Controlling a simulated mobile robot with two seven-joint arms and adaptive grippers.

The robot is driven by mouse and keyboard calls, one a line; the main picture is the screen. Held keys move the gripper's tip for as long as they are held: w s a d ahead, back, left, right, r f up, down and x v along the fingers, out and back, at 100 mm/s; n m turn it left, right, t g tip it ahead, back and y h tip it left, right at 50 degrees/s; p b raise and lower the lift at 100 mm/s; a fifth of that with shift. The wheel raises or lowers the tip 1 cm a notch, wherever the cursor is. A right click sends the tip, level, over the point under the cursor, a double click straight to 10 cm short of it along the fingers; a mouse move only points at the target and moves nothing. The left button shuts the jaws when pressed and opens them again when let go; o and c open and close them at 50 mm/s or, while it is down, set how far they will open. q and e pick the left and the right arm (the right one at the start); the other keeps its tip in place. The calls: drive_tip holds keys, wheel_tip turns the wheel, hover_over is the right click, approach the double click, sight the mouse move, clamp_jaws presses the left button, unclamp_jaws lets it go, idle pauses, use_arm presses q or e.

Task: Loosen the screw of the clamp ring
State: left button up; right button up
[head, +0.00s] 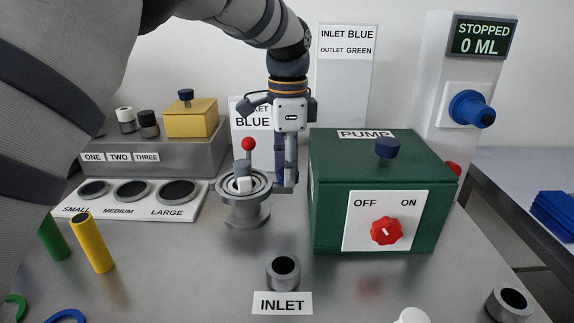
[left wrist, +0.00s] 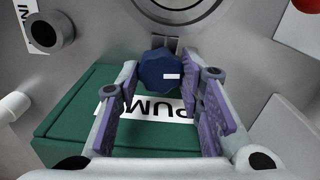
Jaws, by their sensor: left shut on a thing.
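The clamp ring (head: 247,184) is a grey round ring on top of a flanged stand, with a pale block and a red-ball lever at its middle. Part of a round rim (left wrist: 190,12) shows at the top of the left wrist view. My left gripper (head: 286,186) points down at the right side of the ring. In the left wrist view a dark blue screw knob (left wrist: 159,70) with a white mark sits between the fingertips. The gripper is shut on this knob. The fingers hide the knob in the head view. My right gripper is in neither view.
The green pump box (head: 330,190) with a red dial (head: 386,231) stands close right of the gripper. The inlet pipe (head: 283,273) stands in front. Left are a board with three holes (head: 190,215) and a yellow cylinder (head: 92,243). Bare table lies between.

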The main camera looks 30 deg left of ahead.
use_arm(q)
drive_tip(key=n, duration=0.3)
drive_tip(key=shift+n+p, duration=0.3)
drive_tip(key=n, duration=0.3)
drive_tip(key=shift+n, duration=0.3)
drive_tip(key=n, duration=0.4)
drive_tip(key=shift+n, duration=0.3)
drive_tip(key=shift+f+n, duration=0.1)
drive_tip(key=shift+n, duration=2.2)
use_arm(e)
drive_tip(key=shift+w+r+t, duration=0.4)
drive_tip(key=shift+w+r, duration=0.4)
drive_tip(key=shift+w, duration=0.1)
use_arm(q)
drive_tip(key=o, duration=1.2)
drive_tip(key=shift+c, duration=0.2)
